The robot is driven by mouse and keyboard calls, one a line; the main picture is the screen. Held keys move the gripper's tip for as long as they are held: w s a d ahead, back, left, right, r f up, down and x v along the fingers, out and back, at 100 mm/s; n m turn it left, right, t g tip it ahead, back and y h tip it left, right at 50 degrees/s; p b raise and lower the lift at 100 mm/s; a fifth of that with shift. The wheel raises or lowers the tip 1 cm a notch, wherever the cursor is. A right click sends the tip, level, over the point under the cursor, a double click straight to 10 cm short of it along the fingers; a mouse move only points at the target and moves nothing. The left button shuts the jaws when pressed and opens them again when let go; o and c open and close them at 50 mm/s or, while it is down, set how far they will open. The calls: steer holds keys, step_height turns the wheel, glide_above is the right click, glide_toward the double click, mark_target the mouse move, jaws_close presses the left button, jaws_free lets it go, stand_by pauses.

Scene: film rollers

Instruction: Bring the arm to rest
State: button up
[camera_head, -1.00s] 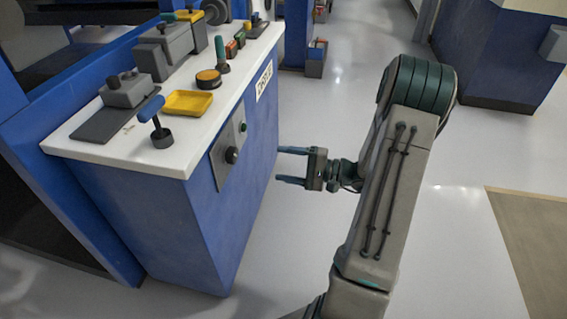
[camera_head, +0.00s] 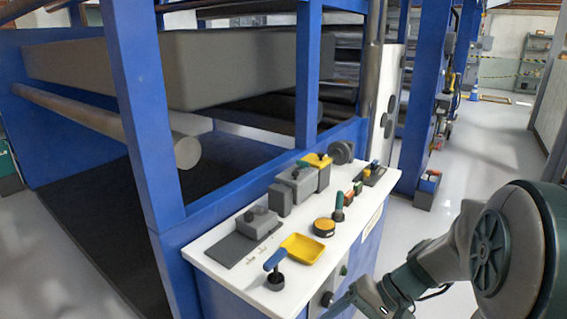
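My arm (camera_head: 500,250) is folded at the lower right of the head view, with its large round joint close to the camera. I see nothing held in the visible part.
The console top carries a blue-handled lever (camera_head: 275,270), a yellow tray (camera_head: 302,248), an orange-topped round button (camera_head: 324,227) and grey boxes (camera_head: 296,182). A blue machine frame with rollers (camera_head: 110,120) stands behind. Clear floor (camera_head: 440,212) runs along the right.

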steer(key=s+d+r+n+t+h+p, duration=0.1)
steer(key=s+r+h+p, duration=0.2)
steer(key=r+p, duration=0.3)
steer(key=s+d+r+n+t+h+p, duration=0.1)
steer(key=r+h+p, duration=0.4)
steer(key=r, duration=0.9)
steer(key=shift+s+d+n+t+p, duration=0.25)
steer(key=shift+s+n+t+p, duration=0.35)
steer(key=shift+s+t+p, duration=0.4)
